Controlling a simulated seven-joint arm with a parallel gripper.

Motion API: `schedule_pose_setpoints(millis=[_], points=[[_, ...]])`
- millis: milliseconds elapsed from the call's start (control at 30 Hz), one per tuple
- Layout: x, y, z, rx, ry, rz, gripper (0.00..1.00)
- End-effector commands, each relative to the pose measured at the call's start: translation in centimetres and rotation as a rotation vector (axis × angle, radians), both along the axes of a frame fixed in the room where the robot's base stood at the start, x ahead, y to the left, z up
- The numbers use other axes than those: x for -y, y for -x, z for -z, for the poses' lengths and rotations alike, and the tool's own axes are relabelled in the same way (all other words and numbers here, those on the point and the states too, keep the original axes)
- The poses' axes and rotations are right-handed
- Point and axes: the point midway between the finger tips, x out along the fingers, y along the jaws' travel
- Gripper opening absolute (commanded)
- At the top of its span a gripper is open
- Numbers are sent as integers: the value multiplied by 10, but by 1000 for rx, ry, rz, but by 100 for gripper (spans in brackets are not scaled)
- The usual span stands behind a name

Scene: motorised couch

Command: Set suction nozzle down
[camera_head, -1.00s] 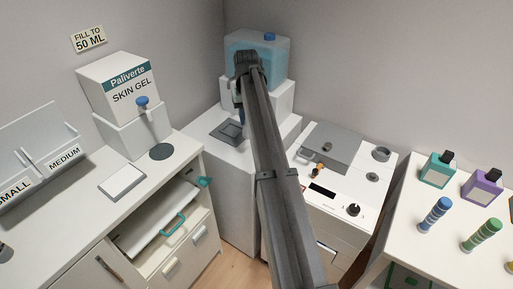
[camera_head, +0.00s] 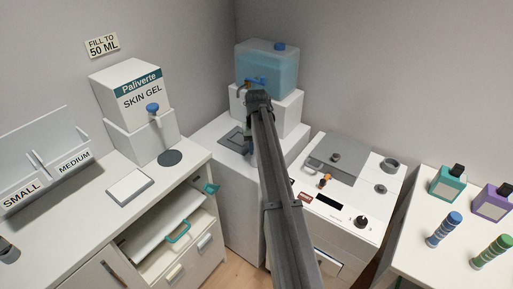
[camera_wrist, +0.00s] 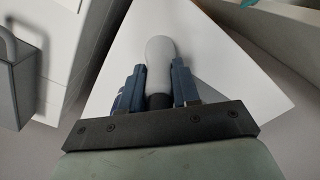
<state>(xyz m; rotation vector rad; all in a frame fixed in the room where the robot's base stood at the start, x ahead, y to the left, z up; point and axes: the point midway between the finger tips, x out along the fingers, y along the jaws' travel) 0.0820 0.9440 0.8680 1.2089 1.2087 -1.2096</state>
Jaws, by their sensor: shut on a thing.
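In the wrist view my gripper (camera_wrist: 158,68) has its blue fingers on both sides of a pale grey, round-ended piece with a dark collar, which I take to be the suction nozzle (camera_wrist: 159,50). It is shut on this piece, over a white surface. In the head view my gripper (camera_head: 252,138) is beside the dark square pad on the white cabinet, in front of the blue tank. The arm hides most of the gripper there, and I cannot make out the nozzle or whether it touches anything.
The blue-capped tank (camera_head: 278,72) stands on a white block (camera_head: 288,110) in the corner. The dark pad (camera_head: 233,139) lies on the white cabinet (camera_head: 229,185). A white machine with a grey lid (camera_head: 340,153) is right of my arm. A drawer (camera_head: 165,225) is open at left.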

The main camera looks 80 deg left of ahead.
Motion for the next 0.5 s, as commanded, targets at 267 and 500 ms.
schedule_pose_setpoints(millis=[267,500], points=[[0,0,1,0,-1,0,1],[0,0,3,0,-1,0,43]])
